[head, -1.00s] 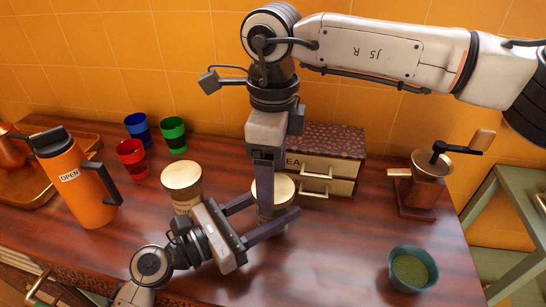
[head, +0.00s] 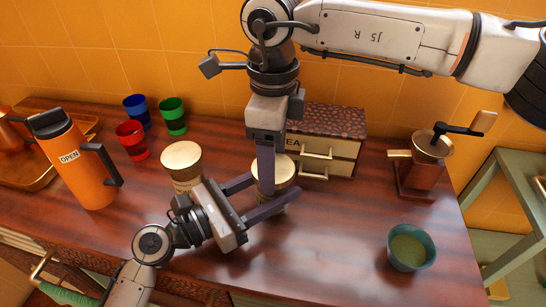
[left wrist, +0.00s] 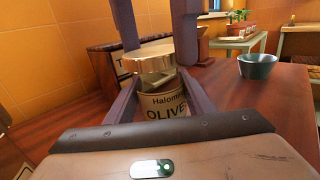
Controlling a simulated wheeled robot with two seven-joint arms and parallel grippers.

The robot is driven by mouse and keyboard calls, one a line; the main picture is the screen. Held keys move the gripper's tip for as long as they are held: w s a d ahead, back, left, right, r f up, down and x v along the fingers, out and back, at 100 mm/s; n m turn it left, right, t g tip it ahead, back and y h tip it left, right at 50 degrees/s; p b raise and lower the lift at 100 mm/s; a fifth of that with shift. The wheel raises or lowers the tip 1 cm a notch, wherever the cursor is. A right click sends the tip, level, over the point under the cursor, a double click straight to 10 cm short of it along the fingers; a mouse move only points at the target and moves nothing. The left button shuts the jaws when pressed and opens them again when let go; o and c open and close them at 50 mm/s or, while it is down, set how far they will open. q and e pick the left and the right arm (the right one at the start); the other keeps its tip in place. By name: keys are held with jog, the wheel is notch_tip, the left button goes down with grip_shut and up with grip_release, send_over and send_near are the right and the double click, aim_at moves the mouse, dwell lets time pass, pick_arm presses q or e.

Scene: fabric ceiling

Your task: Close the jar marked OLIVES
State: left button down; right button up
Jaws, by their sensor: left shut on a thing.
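The olives jar (left wrist: 165,105) stands upright; its label reads "OLIVE" with the end cut off in the left wrist view. My left gripper (head: 272,188) is shut on the jar's body from the front. In the head view one finger partly hides the lid (head: 286,172).
Another gold-lidded jar (head: 181,157) stands just left. Behind are a drawer box (head: 330,145) and red (head: 131,140), blue (head: 137,110) and green (head: 172,117) cups. An orange flask (head: 80,165) is left; a grinder (head: 425,170) and bowl (head: 411,247) are right. The front right is clear.

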aim_at(259, 194)
jog(key=shift+o, duration=1.4)
notch_tip(259, 194, up, 12)
pick_arm(q)
jog(key=c, duration=0.7)
grip_release()
jog(key=shift+c, duration=0.2)
jog(key=shift+a, duration=0.1)
jog(key=b+v, duration=0.1)
jog(key=v, duration=0.8)
jog(key=shift+s+a+f, duration=0.1)
jog(key=shift+s, duration=0.05)
jog(key=shift+s+a, duration=0.2)
jog(key=shift+a, duration=0.15)
pick_arm(e)
jog(key=shift+f, duration=0.65)
